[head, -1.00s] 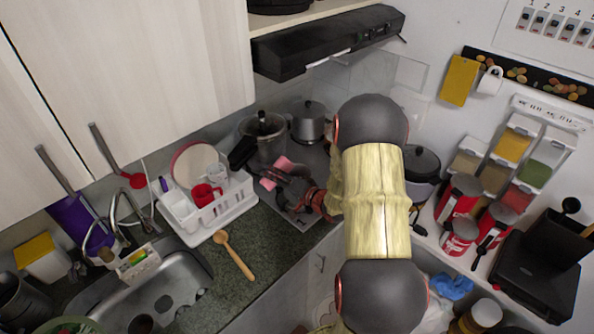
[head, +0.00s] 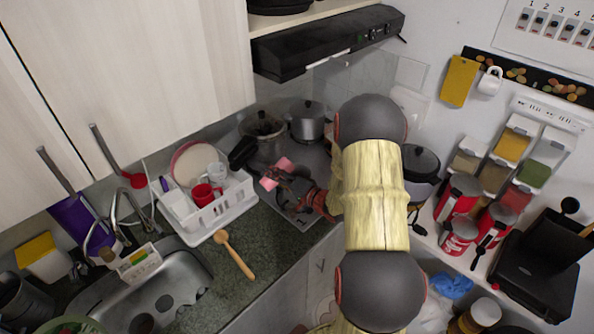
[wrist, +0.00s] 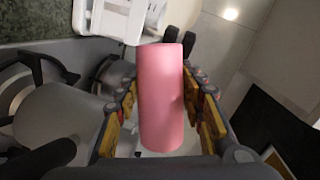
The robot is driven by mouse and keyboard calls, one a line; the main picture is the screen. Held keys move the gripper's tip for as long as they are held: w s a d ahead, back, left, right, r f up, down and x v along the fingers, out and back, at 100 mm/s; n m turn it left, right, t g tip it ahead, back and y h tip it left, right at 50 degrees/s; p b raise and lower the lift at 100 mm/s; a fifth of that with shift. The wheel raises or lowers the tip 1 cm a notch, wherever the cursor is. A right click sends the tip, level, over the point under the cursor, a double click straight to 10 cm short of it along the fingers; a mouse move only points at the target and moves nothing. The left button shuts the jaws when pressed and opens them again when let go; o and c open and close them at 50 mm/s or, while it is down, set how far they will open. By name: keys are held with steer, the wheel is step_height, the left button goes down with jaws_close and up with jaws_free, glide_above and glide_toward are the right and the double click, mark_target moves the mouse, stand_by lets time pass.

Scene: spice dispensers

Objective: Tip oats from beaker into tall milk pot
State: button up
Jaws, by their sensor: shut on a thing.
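The pink beaker (wrist: 162,100) is between the fingers of my gripper (wrist: 163,112) in the wrist view. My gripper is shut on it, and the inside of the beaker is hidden. I cannot tell whether any oats are in the beaker.
A lidded pot (head: 307,125) stands right of the tall pot, and another (head: 421,162) stands beyond my arm. A white dish rack (head: 232,205) is close on the left. A range hood (head: 330,42) hangs above. A wooden spoon (head: 236,257) lies on the counter.

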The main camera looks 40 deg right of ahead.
mark_target(280, 164)
steer(key=shift+d+r+m+p, duration=0.2)
steer(key=shift+m+p, duration=0.1)
steer(key=shift+p, duration=0.15)
steer(key=shift+d+r+m+p, duration=0.5)
steer(key=shift+d+p, duration=0.15)
steer(key=shift+p, duration=0.45)
steer(key=shift+d+r+m+y+p, duration=0.25)
steer(key=shift+r+m+p, duration=0.4)
steer(key=shift+p, duration=0.7)
steer(key=shift+d+r+m+y+p, duration=0.15)
steer(key=shift+r+m+y+p, duration=0.25)
steer(key=shift+m+p, duration=0.7)
steer(key=shift+d+r+m+t+p, duration=0.3)
steer(key=shift+r+m+t+p, duration=0.15)
steer(key=shift+p, duration=0.75)
steer(key=shift+d+r+m+t+y+p, duration=0.2)
steer(key=shift+d+r+m+p, duration=0.15)
steer(key=shift+m+p, duration=0.35)
steer(key=shift+d+r+m+t+y+p, duration=0.15)
steer(key=shift+d+r+m+p, duration=0.2)
steer(key=shift+m+p, duration=0.35)
stand_by(0.6)
